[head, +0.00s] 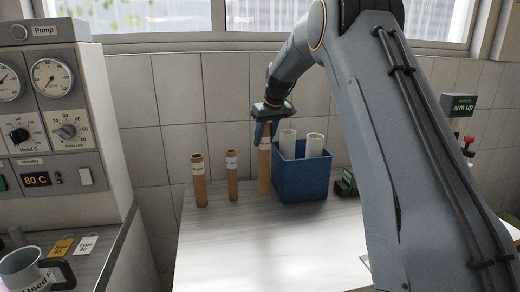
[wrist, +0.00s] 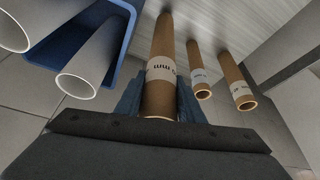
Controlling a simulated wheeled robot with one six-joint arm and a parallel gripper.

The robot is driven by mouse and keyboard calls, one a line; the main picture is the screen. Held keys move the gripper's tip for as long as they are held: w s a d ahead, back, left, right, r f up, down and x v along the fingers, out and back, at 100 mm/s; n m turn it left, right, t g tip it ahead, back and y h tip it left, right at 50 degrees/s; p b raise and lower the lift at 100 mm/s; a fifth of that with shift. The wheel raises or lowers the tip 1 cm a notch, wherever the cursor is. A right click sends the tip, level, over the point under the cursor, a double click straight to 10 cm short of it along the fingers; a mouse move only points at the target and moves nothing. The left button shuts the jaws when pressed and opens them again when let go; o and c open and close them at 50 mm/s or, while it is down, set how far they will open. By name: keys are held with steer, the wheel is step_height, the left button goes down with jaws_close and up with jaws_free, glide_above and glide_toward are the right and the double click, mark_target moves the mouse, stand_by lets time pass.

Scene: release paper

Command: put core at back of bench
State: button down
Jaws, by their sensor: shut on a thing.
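My gripper (head: 266,130) is shut on the upper part of a brown cardboard core (head: 264,172) with a white label. The core is upright at the back of the bench (head: 250,240), just left of the blue bin. I cannot tell whether its foot touches the bench. In the wrist view the held core (wrist: 161,42) runs away between the blue fingers (wrist: 160,100). Two more brown cores stand to its left in the head view, a middle one (head: 232,180) and a left one (head: 199,185).
A blue bin (head: 302,182) holding white tubes (head: 315,145) stands close right of the held core. A small green-and-black item (head: 346,184) sits beyond it. The bench front is clear. A pump panel (head: 50,110) and a cup (head: 30,268) are at left.

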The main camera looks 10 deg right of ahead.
mark_target(264, 160)
steer(key=shift+a+f+p, duration=0.1)
steer(key=shift+f+p, duration=0.5)
steer(key=shift+f, duration=1.35)
steer(key=c, duration=1.2)
jaws_free()
